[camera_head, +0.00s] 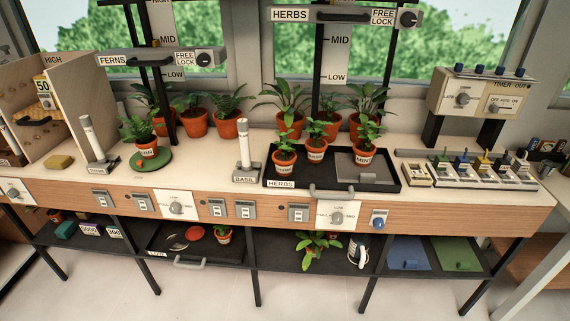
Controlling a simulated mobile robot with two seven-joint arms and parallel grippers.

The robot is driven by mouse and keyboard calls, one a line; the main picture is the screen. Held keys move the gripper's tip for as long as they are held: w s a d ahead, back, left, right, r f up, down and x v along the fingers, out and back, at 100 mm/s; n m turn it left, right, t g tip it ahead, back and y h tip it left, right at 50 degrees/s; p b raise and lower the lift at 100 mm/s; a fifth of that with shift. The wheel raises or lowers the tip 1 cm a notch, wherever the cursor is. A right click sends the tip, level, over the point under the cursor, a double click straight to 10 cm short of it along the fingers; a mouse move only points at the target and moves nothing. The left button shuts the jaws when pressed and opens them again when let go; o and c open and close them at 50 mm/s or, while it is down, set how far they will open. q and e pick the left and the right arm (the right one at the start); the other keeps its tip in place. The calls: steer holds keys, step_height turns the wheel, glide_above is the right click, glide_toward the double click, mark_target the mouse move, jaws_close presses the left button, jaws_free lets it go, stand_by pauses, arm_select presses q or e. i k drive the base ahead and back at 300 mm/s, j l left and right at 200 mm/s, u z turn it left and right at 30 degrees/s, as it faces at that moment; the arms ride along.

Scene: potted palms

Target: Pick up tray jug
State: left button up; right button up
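A white jug or mug with dark markings (357,252) stands on the dark lower shelf, right of a leafy plant (317,243). It is small in view, and I cannot read any marking on it. A black tray labelled HERBS (390,184) lies on the bench with several potted herbs and a grey flat plate in it; no jug shows in it. Neither of my grippers shows.
The wooden bench (250,207) with knobs and switches overhangs the lower shelf. Table legs (369,292) stand in front of the shelf. Blue (408,252) and green (455,253) mats lie right of the jug. The floor in front is clear.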

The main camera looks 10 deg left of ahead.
mark_target(360, 250)
steer(key=i+j+z, duration=0.15)
steer(key=j, duration=0.35)
steer(key=i+j+z, duration=0.15)
steer(key=j, duration=0.4)
steer(key=i+j+z, duration=0.1)
steer(key=j, duration=0.5)
steer(key=i+j+z, duration=0.15)
steer(key=j, duration=0.4)
steer(key=i+j+z, duration=0.15)
steer(key=j, duration=0.45)
